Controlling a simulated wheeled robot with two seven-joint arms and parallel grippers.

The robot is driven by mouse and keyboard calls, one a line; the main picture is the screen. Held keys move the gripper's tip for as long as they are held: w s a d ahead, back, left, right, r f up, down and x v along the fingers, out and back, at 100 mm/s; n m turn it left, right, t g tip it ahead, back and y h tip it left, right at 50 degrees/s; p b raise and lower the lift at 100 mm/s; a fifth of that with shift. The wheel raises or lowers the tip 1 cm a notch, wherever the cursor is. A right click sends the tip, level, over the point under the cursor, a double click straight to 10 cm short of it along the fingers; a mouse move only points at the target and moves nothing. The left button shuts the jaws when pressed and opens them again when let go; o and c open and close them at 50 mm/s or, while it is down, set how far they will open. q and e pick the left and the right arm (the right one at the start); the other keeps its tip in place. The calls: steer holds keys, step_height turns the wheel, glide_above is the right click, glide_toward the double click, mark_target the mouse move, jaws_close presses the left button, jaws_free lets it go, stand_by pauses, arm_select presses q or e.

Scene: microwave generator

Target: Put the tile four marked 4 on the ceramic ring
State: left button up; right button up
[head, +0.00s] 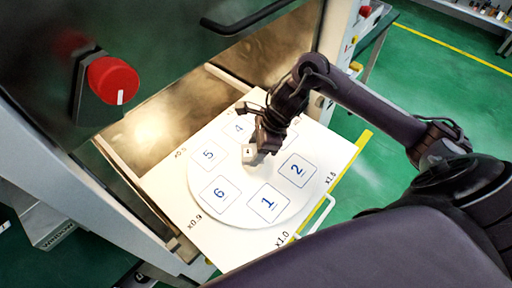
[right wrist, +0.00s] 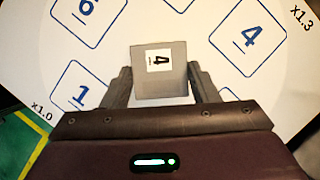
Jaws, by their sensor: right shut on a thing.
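The tile four (head: 249,154) is a small grey block with a white label marked 4. My right gripper (head: 260,146) is shut on it, and in the right wrist view the tile (right wrist: 160,84) sits between the two fingers. The ceramic ring (head: 237,178) is a white round plate with numbered blue squares. The tile is over its middle; I cannot tell whether it touches. The square marked 4 (head: 238,129) is at the ring's far side, beyond the gripper. One square at the right is partly hidden by the gripper. My left gripper is not in view.
The ring lies on a white board (head: 172,196) in front of the open microwave chamber (head: 150,125). A dark door with a black handle (head: 245,18) hangs above. A red knob (head: 113,80) is at the left. A white handle (head: 318,213) is at the board's front right edge.

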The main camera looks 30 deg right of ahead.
steer(key=shift+f, duration=0.15)
stand_by(0.3)
steer(key=o, duration=1.6)
steer(key=shift+r+p, duration=2.3)
steer(key=shift+r, duration=1.25)
